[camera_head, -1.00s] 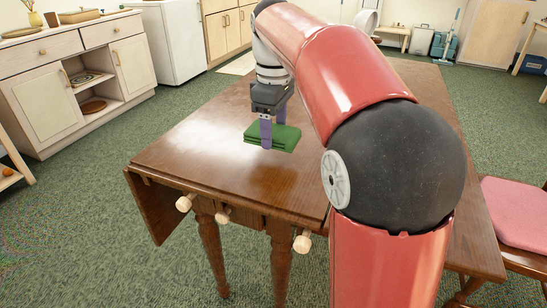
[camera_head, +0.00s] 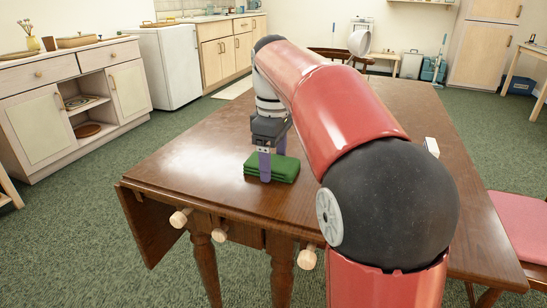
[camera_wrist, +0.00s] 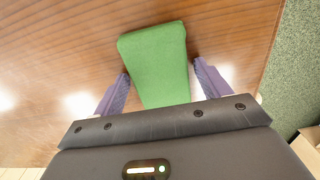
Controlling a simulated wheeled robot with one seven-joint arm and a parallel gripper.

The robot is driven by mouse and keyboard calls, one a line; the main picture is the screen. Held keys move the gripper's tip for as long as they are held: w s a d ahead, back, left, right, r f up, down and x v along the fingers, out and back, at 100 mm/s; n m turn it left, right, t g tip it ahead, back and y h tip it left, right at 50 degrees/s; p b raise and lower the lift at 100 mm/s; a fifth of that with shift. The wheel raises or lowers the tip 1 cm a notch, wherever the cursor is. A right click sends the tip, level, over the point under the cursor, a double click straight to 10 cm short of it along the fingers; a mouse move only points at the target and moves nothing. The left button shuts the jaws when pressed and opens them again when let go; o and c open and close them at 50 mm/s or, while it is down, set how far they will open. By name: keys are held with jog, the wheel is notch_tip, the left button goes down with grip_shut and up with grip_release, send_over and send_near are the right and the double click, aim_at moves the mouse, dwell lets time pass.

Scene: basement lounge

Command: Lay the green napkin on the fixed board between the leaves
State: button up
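The folded green napkin (camera_head: 283,170) lies flat in a small stack on the brown wooden table (camera_head: 200,160), near its left end. In the wrist view the napkin (camera_wrist: 155,60) lies between the two purple fingers of my gripper (camera_wrist: 163,85), slightly skewed to them. My gripper (camera_head: 271,155) points down at the napkin, one finger in front of it and one behind. The fingers are apart, with narrow gaps to the napkin's sides; contact at the tips is unclear. One leaf (camera_head: 150,225) hangs down at the table's left end. My arm hides much of the top's middle.
Round wooden pegs (camera_head: 307,258) stick out under the table's near edge. A small white object (camera_head: 432,147) stands on the table right of my arm. A chair with a pink seat (camera_head: 520,220) is at the right. The tabletop left of the napkin is clear.

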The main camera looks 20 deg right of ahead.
aim_at(274, 162)
jog(key=shift+o, duration=0.6)
notch_tip(274, 162, up, 12)
jog(key=p, duration=0.4)
jog(key=shift+r, duration=0.2)
jog(key=shift+s, duration=0.1)
